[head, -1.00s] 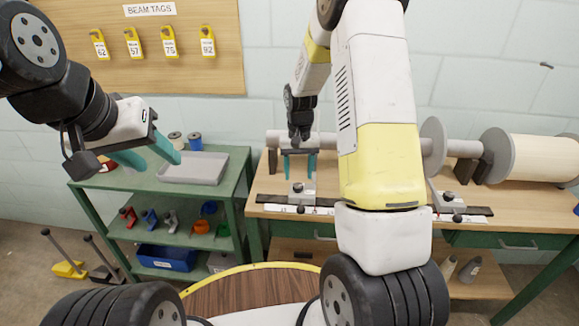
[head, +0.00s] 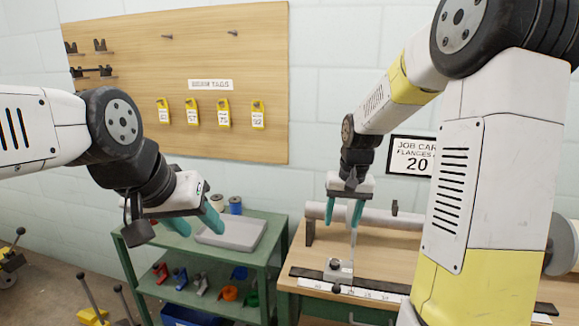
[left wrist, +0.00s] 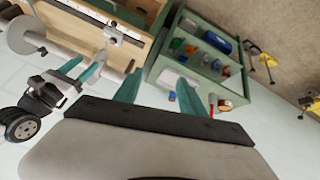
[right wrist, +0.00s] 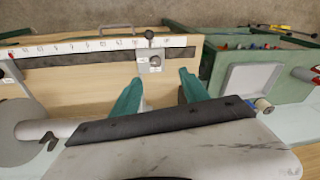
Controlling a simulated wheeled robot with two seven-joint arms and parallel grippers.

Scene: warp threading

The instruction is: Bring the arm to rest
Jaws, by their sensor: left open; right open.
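My left gripper (head: 192,222) is open and empty, in the air in front of the green shelf cart at the left of the head view. Its teal fingers also show in the left wrist view (left wrist: 160,92). My right gripper (head: 344,214) is open with its fingers pointing down, above the left part of the wooden workbench (head: 386,255). Nothing is held in either gripper.
The green cart (head: 190,262) carries a grey tray (head: 232,234) and spools (head: 235,205). A ruler rail (head: 375,292) with a sliding stop (head: 338,270) runs along the bench front. A beam roller (head: 378,216) lies behind. A pegboard with yellow tags (head: 193,112) hangs above.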

